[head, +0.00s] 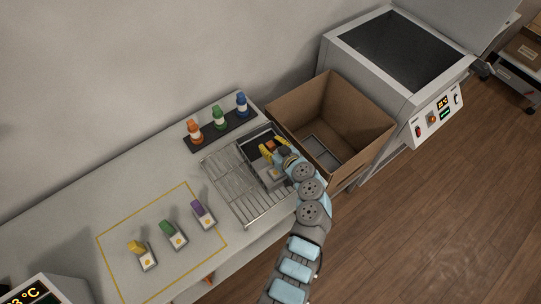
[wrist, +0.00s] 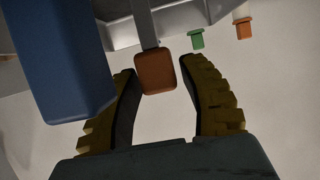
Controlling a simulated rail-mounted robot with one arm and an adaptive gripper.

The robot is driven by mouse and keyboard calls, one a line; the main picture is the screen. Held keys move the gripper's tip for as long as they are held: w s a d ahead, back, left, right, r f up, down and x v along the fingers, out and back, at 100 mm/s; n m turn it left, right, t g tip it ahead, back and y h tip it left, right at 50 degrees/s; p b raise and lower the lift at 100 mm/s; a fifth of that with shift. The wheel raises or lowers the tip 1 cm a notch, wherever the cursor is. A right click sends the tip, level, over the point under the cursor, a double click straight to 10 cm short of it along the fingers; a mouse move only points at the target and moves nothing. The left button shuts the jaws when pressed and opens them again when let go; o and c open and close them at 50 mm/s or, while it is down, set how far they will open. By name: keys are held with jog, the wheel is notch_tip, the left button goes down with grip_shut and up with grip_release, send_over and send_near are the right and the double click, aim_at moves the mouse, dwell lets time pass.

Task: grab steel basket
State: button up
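A metal box-shaped basket with a dark inside (head: 254,151), which I take to be the steel basket, stands at the right end of the wire rack in the head view. A small orange-brown block (head: 270,145) shows at it. My gripper (head: 277,152), with yellow fingers, is over the basket's right part. In the wrist view my gripper (wrist: 165,85) is open, with the orange-brown block (wrist: 156,72) on a grey bar between its fingertips. I see gaps beside the block, and no clear grip. The arm hides part of the basket.
The wire rack (head: 222,178) lies on the bench. An open cardboard box (head: 352,109) stands close to the right of my gripper. Orange, green and blue bottles (head: 219,119) stand behind. Yellow, green and purple items (head: 173,234) stand front left. A large blue shape (wrist: 60,60) fills the wrist view's left.

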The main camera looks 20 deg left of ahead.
grip_shut()
jog(key=shift+r, duration=0.1)
